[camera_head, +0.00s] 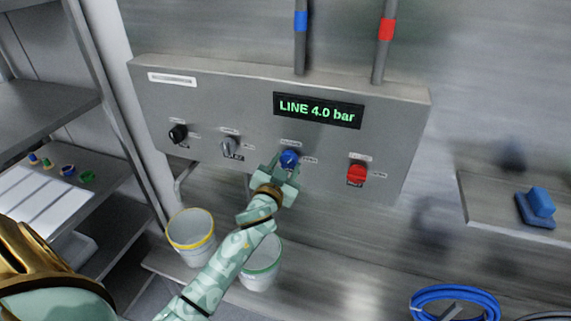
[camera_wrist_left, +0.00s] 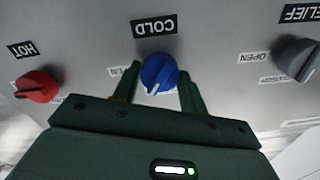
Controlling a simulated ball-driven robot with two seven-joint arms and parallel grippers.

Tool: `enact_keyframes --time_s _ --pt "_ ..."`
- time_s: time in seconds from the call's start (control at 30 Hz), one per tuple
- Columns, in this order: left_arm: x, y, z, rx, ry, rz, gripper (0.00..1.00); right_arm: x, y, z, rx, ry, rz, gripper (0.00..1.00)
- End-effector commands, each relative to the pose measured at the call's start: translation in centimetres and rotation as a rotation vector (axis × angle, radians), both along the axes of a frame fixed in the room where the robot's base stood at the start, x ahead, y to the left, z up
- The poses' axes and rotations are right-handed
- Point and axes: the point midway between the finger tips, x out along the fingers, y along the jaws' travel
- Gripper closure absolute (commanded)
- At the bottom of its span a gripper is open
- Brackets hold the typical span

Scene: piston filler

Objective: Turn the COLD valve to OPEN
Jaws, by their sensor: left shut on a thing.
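The COLD valve is a blue knob (camera_head: 289,158) on the grey panel, third from the left in the head view. In the left wrist view the blue knob (camera_wrist_left: 158,72) sits below an upside-down COLD label (camera_wrist_left: 155,26). Its white pointer mark points down and slightly left in that view. A partly covered label (camera_wrist_left: 114,72) ending in "EN" is left of the knob there. My left gripper (camera_head: 284,171) is shut on the blue knob, with one finger on each side. My right gripper is not in view.
The red HOT knob (camera_head: 357,174) is right of the blue knob; the grey RELIEF knob (camera_head: 228,146) and a black knob (camera_head: 178,134) are left. A display (camera_head: 319,110) reads LINE 4.0 bar. A yellow-rimmed bucket (camera_head: 191,238) and green-rimmed bucket (camera_head: 262,267) stand below the panel.

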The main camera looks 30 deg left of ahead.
Motion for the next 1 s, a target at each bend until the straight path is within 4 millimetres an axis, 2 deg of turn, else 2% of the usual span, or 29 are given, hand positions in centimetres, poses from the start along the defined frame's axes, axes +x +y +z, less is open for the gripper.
enact_keyframes --time_s 0.6,1.0 --pt "0.0 0.0 0.2 0.566 0.133 -0.001 0.81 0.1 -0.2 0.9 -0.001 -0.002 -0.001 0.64" --pt "0.0 0.0 0.2 0.841 0.201 -0.001 0.81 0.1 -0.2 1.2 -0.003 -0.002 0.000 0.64"
